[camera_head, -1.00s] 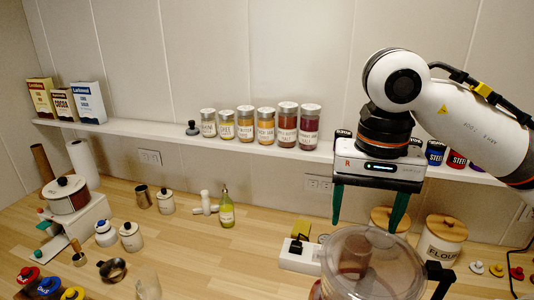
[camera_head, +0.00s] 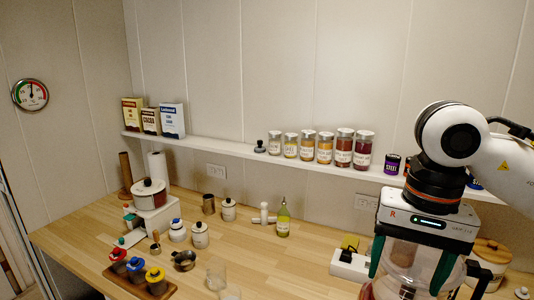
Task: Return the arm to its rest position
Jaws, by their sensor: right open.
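My right gripper (camera_head: 409,273) hangs pointing down at the right of the head view, its two green fingers spread apart. A clear glass jar or pitcher (camera_head: 399,287) with a dark handle shows behind and between the fingers; I cannot tell whether they touch it. The right arm comes in from the right edge, above the counter and in front of the shelf. My left gripper is not in view.
The wooden counter (camera_head: 255,268) has free room in the middle. A white shelf (camera_head: 235,153) holds spice jars (camera_head: 325,148) and boxes (camera_head: 172,120). A green-yellow bottle (camera_head: 283,219), a white power strip (camera_head: 350,264) and a canister (camera_head: 490,265) stand near the arm.

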